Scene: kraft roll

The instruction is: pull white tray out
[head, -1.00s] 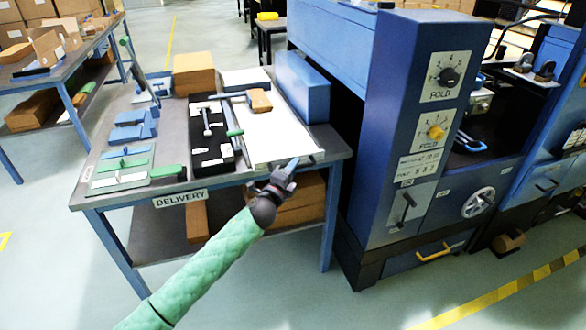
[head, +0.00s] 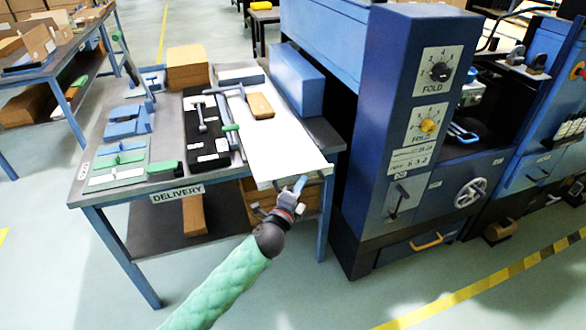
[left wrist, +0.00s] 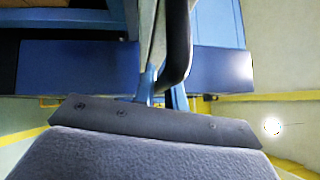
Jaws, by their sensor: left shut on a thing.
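The white tray (head: 268,142) lies on the delivery table, a long flat white board whose front end juts a little past the table's front edge. A wooden block (head: 260,105) and a grey bar-shaped tool (head: 236,118) with a green part rest on it or at its left side. My left gripper (head: 293,187) is at the tray's front end, shut on its dark handle, which shows in the left wrist view (left wrist: 178,55). The grip itself is partly hidden by the gripper. My right gripper is not in view.
A black tray (head: 206,148) with tools lies left of the white tray. A blue box (head: 297,80) stands behind on the right. The blue folding machine (head: 405,150) rises close on the right. The floor in front of the table is clear.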

